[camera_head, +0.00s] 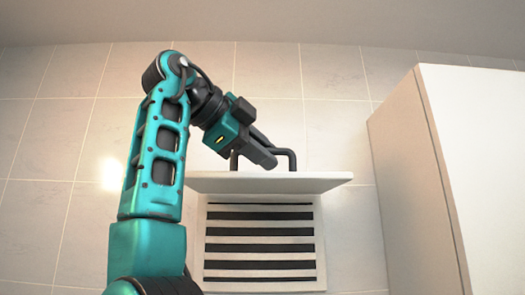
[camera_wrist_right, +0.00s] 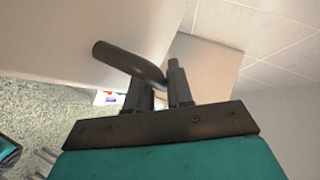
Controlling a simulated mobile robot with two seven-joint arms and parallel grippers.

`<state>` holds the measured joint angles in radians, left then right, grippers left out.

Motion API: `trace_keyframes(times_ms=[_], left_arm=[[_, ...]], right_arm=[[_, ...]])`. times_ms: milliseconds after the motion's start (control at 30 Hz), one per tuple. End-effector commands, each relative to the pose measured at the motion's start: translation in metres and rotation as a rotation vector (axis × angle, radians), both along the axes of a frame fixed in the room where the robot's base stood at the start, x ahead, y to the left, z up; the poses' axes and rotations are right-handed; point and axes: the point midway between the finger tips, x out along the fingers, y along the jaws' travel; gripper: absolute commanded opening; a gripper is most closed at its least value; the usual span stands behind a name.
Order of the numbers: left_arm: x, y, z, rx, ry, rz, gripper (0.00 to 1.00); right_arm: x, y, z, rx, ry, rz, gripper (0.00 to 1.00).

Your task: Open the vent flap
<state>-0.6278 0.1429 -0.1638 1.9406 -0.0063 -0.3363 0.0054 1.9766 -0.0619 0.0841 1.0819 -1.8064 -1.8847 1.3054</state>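The vent flap (camera_head: 225,183) is a white panel swung up to roughly level above the slatted vent (camera_head: 260,240), whose dark slots are uncovered. A dark bar handle (camera_head: 291,157) stands on the flap's upper side. My right gripper (camera_head: 268,160) is at this handle. In the right wrist view, the handle (camera_wrist_right: 118,60) runs between the two fingers of my right gripper (camera_wrist_right: 162,88), which look closed on it. The pale flap (camera_wrist_right: 90,30) fills the upper left there. The handle's far end is hidden behind the fingers. My left gripper is in neither view.
A tall white cabinet (camera_head: 475,170) stands at the right, close to the flap's right end. The tiled wall (camera_head: 70,120) behind is bare to the left.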

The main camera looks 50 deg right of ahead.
Motion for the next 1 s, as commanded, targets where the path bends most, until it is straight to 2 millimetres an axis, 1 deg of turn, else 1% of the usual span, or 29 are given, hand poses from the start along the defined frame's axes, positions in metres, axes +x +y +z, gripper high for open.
trace_keyframes(times_ms=[33, 167, 433, 533, 667, 833, 1000], left_arm=[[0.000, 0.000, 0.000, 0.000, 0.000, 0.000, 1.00], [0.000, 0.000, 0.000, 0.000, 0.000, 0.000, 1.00], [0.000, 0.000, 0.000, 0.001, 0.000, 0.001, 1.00], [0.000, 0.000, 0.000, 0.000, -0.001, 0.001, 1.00], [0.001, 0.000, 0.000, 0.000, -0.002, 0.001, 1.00], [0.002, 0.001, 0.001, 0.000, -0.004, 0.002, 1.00], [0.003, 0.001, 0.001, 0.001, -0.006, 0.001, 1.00]], right_arm=[[0.000, 0.000, 0.000, 0.000, 0.001, 0.000, 0.27], [0.000, 0.000, 0.000, 0.001, 0.000, 0.000, 0.38], [0.000, 0.001, 0.000, 0.000, 0.000, 0.000, 0.38], [0.001, 0.008, 0.003, -0.001, 0.000, 0.001, 0.38], [0.004, 0.028, 0.011, -0.002, 0.001, 0.002, 0.38], [0.010, 0.060, 0.023, -0.003, 0.001, 0.000, 0.38], [0.015, 0.086, 0.031, -0.001, 0.002, 0.006, 0.38]])
